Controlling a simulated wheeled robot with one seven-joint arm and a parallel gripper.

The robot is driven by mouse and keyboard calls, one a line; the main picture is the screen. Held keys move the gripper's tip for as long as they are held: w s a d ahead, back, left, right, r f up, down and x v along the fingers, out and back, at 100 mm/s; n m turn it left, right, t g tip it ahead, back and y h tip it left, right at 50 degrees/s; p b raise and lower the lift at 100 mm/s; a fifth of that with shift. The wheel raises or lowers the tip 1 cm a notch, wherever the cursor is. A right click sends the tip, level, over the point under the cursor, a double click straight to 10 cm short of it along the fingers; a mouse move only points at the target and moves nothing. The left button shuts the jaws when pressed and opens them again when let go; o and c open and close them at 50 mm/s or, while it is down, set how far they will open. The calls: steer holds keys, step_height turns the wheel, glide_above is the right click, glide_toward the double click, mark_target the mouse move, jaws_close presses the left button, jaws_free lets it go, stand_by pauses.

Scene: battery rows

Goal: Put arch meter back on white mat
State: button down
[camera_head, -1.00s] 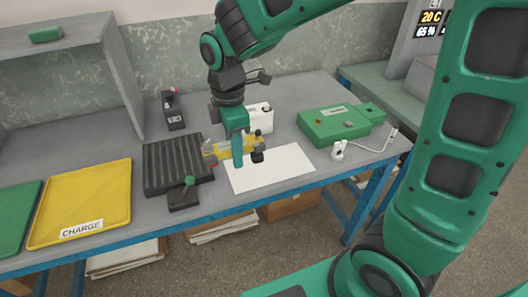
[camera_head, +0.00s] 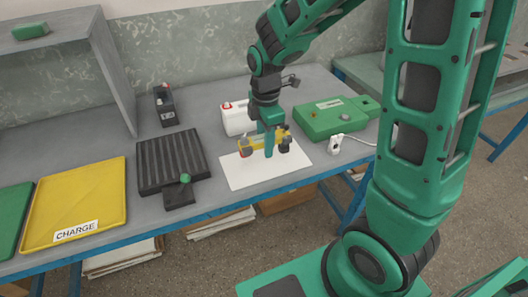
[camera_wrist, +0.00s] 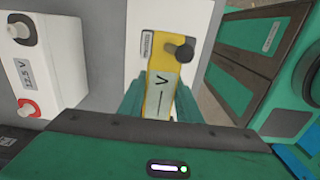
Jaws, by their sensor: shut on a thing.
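The arch meter (camera_head: 254,144) is yellow with dark knobs at its ends. It also shows in the wrist view (camera_wrist: 158,92) with a "V" label on its face. My gripper (camera_head: 268,150) is shut on its middle, one finger on each side in the wrist view (camera_wrist: 157,105). The white mat (camera_head: 238,174) lies flat near the front of the bench. The meter is over the mat's back half; I cannot tell whether it touches. Part of the mat is hidden behind the meter and my gripper.
A white battery (camera_head: 236,120) with a red cap stands close behind the mat. A green case (camera_head: 330,112) and a small white plug (camera_head: 335,145) are to the right. A dark ribbed block (camera_head: 170,160) lies left, then a yellow CHARGE tray (camera_head: 80,200).

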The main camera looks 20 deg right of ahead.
mark_target(265, 161)
steer(key=shift+f, duration=1.95)
steer(key=c, duration=1.3)
jaws_free()
steer(key=shift+f, duration=0.15)
step_height(265, 161, up, 12)
steer(key=shift+r, duration=0.15)
steer(key=s+d+m, duration=0.5)
steer(key=s+m, duration=0.2)
steer(key=m, duration=0.1)
steer(key=s+d+r+m, duration=0.1)
steer(key=s+d+m, duration=0.5)
steer(key=s+m, duration=0.2)
steer(key=s+d+m, duration=0.6)
steer(key=s+m, duration=0.2)
steer(key=shift+s+d+r, duration=0.2)
steer(key=shift+r, duration=0.1)
